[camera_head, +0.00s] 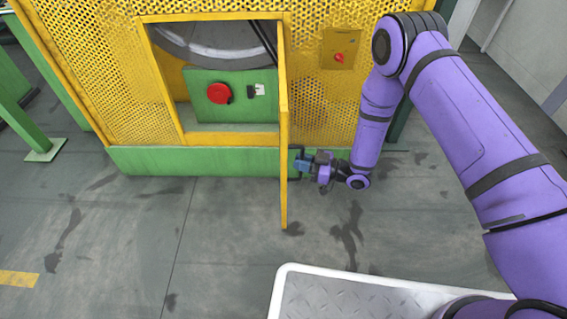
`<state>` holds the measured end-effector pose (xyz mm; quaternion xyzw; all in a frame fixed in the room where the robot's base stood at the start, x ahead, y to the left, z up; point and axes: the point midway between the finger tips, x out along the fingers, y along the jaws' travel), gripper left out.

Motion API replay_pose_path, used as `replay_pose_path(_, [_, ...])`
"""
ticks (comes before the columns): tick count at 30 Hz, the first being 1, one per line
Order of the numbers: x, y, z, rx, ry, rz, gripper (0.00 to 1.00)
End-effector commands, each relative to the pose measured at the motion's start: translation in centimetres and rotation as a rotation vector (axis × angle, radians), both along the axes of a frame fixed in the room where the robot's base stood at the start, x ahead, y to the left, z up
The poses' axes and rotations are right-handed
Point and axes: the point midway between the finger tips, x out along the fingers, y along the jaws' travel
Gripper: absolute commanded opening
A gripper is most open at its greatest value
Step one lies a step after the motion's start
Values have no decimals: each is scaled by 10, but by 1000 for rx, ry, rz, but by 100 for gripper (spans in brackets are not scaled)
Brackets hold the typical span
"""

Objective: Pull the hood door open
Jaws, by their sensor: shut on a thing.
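The yellow hood door (284,150) stands swung out from the yellow perforated hood, seen nearly edge-on, with the opening to its left uncovered. A dark handle (297,164) shows on the right face of the door. My gripper (304,164) is at this handle, just right of the door, and is shut on it. My purple arm reaches down to it from the right. The fingertips are small in this view, so their exact hold on the handle is hard to make out.
Inside the opening are a green panel with a red round button (219,93) and a grey wheel (215,42). A yellow plate with a red knob (339,57) sits right of the door. A green base (190,161) runs below. Grey floor in front is clear.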

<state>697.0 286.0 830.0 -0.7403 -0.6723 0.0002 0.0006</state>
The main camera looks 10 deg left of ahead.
Motion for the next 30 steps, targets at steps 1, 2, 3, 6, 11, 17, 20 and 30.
replay_pose_path(1, [3,-7,0,0,3,-2,0])
replay_pose_path(2, [3,-10,0,0,3,-1,0])
replay_pose_path(3, [5,-14,0,0,3,-1,0])
replay_pose_path(6, [7,-21,0,0,3,-1,0])
replay_pose_path(11, [9,-25,0,0,3,0,0])
replay_pose_path(17, [9,-25,0,0,3,0,0])
replay_pose_path(20, [9,-25,0,0,2,-1,0])
replay_pose_path(30, [10,-25,0,-1,1,-1,38])
